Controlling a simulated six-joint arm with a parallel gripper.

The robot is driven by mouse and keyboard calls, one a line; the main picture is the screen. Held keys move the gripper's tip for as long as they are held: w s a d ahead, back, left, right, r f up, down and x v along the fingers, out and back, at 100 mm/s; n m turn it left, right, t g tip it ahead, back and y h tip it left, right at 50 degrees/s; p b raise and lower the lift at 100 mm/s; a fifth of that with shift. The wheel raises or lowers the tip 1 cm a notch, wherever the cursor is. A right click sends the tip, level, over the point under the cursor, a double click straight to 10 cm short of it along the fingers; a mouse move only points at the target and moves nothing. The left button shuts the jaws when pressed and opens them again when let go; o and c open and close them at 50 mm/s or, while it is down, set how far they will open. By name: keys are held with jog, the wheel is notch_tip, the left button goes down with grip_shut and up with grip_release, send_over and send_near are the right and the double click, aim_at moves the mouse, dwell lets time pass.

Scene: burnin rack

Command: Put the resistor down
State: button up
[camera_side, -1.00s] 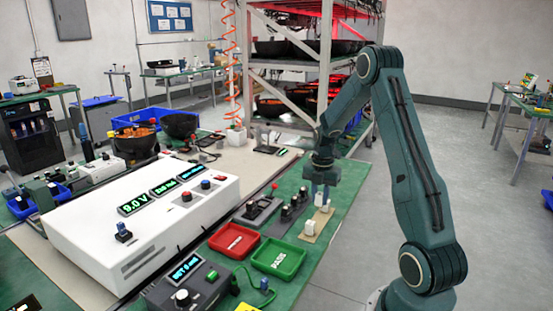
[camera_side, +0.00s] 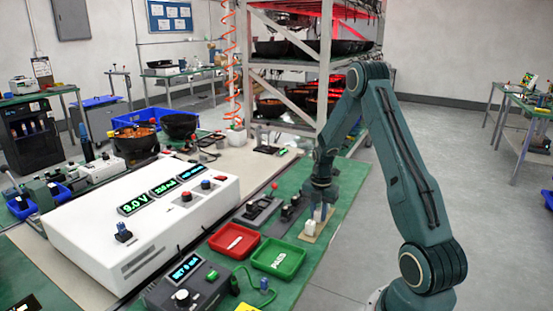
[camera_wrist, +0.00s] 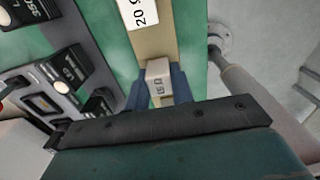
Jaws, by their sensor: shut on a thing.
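In the side view my gripper (camera_side: 320,213) is low over the tan strip (camera_side: 317,233) at the right of the bench. The fingers largely hide the resistor there. I cannot tell whether its underside touches the strip.
A green tray (camera_side: 279,257) and a red tray (camera_side: 234,240) lie in front and left. Grey switch modules (camera_side: 258,211) stand left of the strip, beside the white power unit (camera_side: 150,230). The table's right edge is close to my gripper.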

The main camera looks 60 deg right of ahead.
aim_at(318, 210)
jog(key=shift+f, duration=0.15)
jog(key=o, duration=1)
notch_tip(318, 210, up, 12)
jog(key=shift+r, duration=0.2)
jog(key=shift+a, duration=0.1)
dwell(0.6)
